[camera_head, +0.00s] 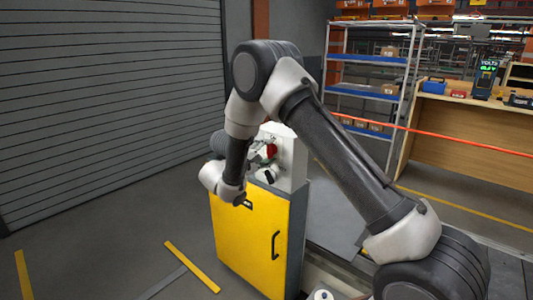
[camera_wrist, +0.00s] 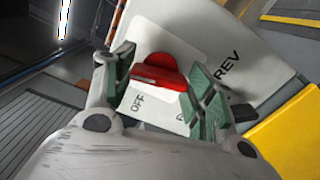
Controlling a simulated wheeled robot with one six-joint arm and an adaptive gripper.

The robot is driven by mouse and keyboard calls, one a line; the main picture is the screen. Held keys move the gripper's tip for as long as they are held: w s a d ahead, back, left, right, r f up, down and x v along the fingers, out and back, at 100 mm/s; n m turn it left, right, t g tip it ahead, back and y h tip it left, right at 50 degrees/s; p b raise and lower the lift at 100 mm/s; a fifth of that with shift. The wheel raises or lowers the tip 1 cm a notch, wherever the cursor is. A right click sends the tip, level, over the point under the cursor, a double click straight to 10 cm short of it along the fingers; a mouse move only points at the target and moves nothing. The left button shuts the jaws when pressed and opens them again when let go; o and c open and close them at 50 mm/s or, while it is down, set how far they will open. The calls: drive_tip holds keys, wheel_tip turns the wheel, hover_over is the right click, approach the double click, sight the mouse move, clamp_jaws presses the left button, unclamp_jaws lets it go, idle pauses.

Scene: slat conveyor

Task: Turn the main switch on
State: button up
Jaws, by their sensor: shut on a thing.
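The main switch is a red rotary handle (camera_wrist: 158,72) on a pale plate marked OFF, on the face of a light grey control box (camera_wrist: 215,35). My gripper (camera_wrist: 163,68) has one green-padded finger on each side of the handle and is shut on it. The handle's bar lies roughly level across the wrist view; part of a label below it is hidden by my right finger. In the head view the red handle (camera_head: 271,150) shows small at the control box (camera_head: 293,158), partly covered by my gripper. REV is printed to the right of the plate.
The control box stands on a yellow-fronted cabinet (camera_head: 240,237) with a black handle. A shutter wall (camera_head: 100,100) is at the left. A shelf rack (camera_head: 372,60) and a wooden bench (camera_head: 470,140) stand behind at the right. Open floor lies left of the cabinet.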

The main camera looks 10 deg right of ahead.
drive_tip(key=shift+m, duration=1.1)
drive_tip(key=shift+f, duration=0.1)
drive_tip(key=o, duration=1)
drive_tip(key=v, duration=1.2)
